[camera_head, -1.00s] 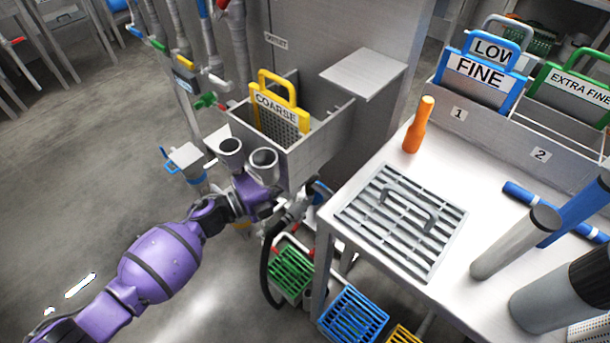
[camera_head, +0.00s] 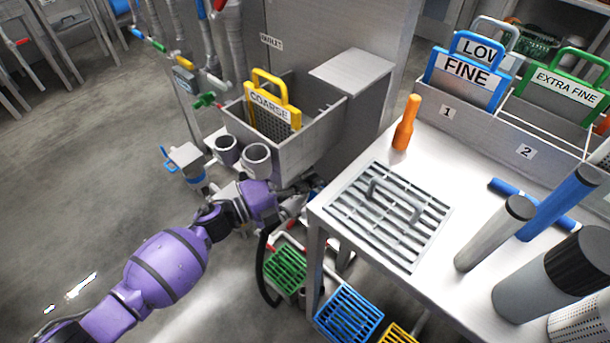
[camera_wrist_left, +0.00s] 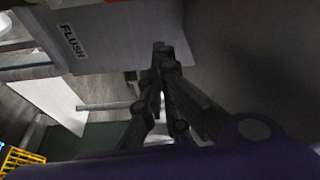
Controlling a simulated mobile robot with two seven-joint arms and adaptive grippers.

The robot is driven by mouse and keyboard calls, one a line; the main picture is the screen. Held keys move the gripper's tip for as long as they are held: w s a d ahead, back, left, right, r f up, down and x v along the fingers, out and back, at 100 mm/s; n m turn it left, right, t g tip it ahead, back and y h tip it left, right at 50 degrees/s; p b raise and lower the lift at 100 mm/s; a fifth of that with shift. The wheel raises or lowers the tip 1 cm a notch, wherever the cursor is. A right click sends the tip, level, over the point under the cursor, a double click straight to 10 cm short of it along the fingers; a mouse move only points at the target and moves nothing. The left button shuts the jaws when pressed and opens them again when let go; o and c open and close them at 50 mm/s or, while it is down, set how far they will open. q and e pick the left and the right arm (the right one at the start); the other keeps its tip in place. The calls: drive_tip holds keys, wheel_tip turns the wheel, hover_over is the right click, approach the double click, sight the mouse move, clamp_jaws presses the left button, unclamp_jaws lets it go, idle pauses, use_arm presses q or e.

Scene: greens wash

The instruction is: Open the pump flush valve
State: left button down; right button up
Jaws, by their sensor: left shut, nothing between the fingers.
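My left gripper (camera_head: 312,186) reaches in beside the near left corner of the steel table, below the sink. In the left wrist view its dark fingers (camera_wrist_left: 160,52) are shut together with nothing between them. A white label reading FLUSH (camera_wrist_left: 72,40) is on a grey panel to the left of the fingertips. A small red-orange part (camera_wrist_left: 120,1) shows at the top edge of that view, apart from the fingers; I cannot tell whether it is the flush valve's handle. My right gripper is not in view.
The steel sink (camera_head: 318,138) holds a yellow COARSE screen (camera_head: 270,105). The table carries a grey grate (camera_head: 390,215), an orange-handled tool (camera_head: 406,123) and several cylinders. Green (camera_head: 284,270) and blue (camera_head: 349,314) crates stand below. The floor at left is open.

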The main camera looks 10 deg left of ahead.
use_arm(q)
drive_tip(key=v, duration=1)
drive_tip(key=shift+r, duration=0.3)
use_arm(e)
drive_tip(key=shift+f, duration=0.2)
use_arm(q)
drive_tip(key=shift+w, duration=0.1)
